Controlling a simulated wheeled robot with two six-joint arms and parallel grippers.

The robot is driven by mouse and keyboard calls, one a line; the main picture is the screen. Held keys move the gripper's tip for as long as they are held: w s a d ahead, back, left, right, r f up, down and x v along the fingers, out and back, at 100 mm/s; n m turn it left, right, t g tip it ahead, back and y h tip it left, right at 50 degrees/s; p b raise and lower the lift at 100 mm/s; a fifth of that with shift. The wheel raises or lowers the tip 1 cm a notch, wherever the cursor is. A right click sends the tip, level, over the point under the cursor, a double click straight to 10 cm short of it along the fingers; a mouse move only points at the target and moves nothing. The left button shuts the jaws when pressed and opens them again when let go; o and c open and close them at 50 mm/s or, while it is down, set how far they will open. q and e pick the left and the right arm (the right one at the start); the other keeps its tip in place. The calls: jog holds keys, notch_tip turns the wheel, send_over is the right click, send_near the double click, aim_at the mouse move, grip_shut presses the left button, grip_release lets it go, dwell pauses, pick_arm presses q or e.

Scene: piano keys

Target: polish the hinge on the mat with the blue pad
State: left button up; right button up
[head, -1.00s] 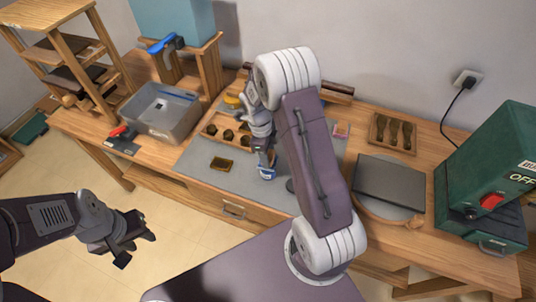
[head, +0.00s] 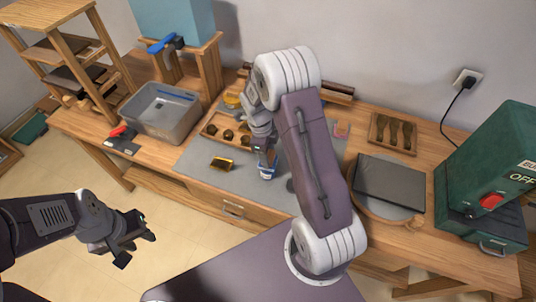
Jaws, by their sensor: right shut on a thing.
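The hinge (head: 221,164), a small dark piece with a yellowish edge, lies on the grey mat (head: 200,174). My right gripper (head: 267,167) points down over the mat, to the right of the hinge and apart from it. It is shut on the blue pad (head: 267,174), of which only a small part shows low between the fingers. Whether the pad touches the mat I cannot tell. My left gripper (head: 136,248) is open and empty, in front of the bench over the floor. My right arm hides the mat's right part.
A grey bin (head: 165,128) and a red-handled tool (head: 118,132) are at the left. A dark slab (head: 390,183) and a green machine (head: 487,165) are at the right. The mat around the hinge is clear.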

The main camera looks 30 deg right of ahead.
jog(key=shift+r+p, duration=2.65)
jog(key=shift+r, duration=0.85)
jog(key=shift+w+a, duration=0.1)
jog(key=a+n+b, duration=0.1)
jog(key=s+a+r+n, duration=0.1)
jog(key=shift+a+r+b, duration=0.3)
jog(key=shift+a+b, duration=0.05)
jog(key=s+a+n+t, duration=0.1)
jog(key=n, duration=0.7)
jog(key=s+a+n+t, duration=0.1)
jog(key=n, duration=0.7)
jog(key=s+a+n+t+y, duration=0.1)
jog(key=n, duration=0.7)
jog(key=shift+s+a+f+n, duration=0.2)
jog(key=shift+a+f+n, duration=0.1)
jog(key=shift+f+n, duration=0.1)
